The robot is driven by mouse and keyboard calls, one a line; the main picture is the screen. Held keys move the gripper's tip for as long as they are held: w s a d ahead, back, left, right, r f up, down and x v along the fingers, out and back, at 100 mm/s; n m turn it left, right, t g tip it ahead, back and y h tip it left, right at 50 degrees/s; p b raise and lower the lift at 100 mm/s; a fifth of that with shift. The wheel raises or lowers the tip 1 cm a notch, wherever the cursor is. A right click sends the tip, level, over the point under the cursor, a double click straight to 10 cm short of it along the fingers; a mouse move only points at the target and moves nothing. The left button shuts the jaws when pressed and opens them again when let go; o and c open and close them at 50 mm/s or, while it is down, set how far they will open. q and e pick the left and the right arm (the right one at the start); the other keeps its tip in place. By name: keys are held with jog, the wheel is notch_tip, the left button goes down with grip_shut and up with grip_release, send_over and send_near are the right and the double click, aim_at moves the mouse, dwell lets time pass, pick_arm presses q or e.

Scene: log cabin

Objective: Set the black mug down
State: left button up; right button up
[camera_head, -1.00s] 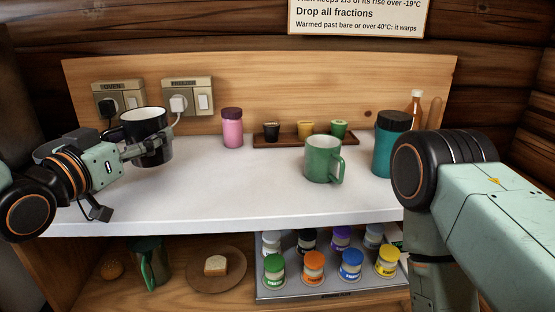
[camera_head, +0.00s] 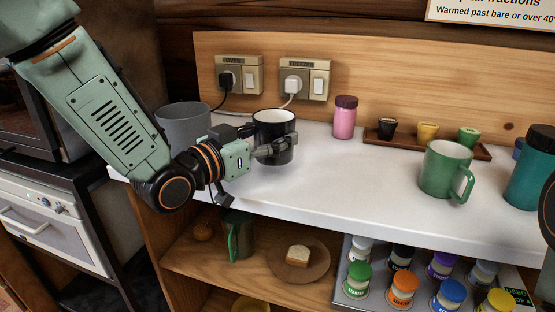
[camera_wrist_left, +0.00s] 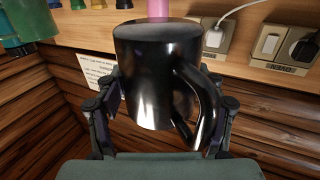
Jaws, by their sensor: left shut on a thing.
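The black mug (camera_head: 273,137), white inside, stands upright over the left part of the white counter (camera_head: 300,190). My left gripper (camera_head: 272,151) is shut on it from the front left. In the left wrist view, the mug (camera_wrist_left: 150,75) fills the middle, with its handle to the right and a finger of my gripper (camera_wrist_left: 165,110) on each side. I cannot tell whether its base touches the counter. My right gripper is not in view.
A grey container (camera_head: 184,125) stands left of the mug, sockets with cords (camera_head: 304,80) behind. A pink jar (camera_head: 344,118), a tray of small cups (camera_head: 400,141), a green mug (camera_head: 438,170) and a teal bottle (camera_head: 528,175) stand to the right. Counter in front is clear.

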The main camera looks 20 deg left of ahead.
aim_at(263, 160)
pick_arm(q)
jog(key=shift+s+d+f, duration=0.1)
jog(key=shift+s+f, duration=0.15)
jog(key=shift+f, duration=0.15)
notch_tip(263, 160, down, 3)
jog(key=shift+w+d+f+b, duration=0.1)
jog(key=shift+w+b, duration=0.05)
jog(key=shift+b, duration=0.55)
jog(key=shift+w, duration=0.15)
jog(key=shift+s, duration=0.2)
jog(key=shift+s+f, duration=0.1)
jog(key=o, duration=1.3)
jog(key=shift+w+f, duration=0.1)
jog(key=shift+w, duration=0.1)
jog(key=shift+o, duration=0.4)
jog(key=shift+s, duration=0.15)
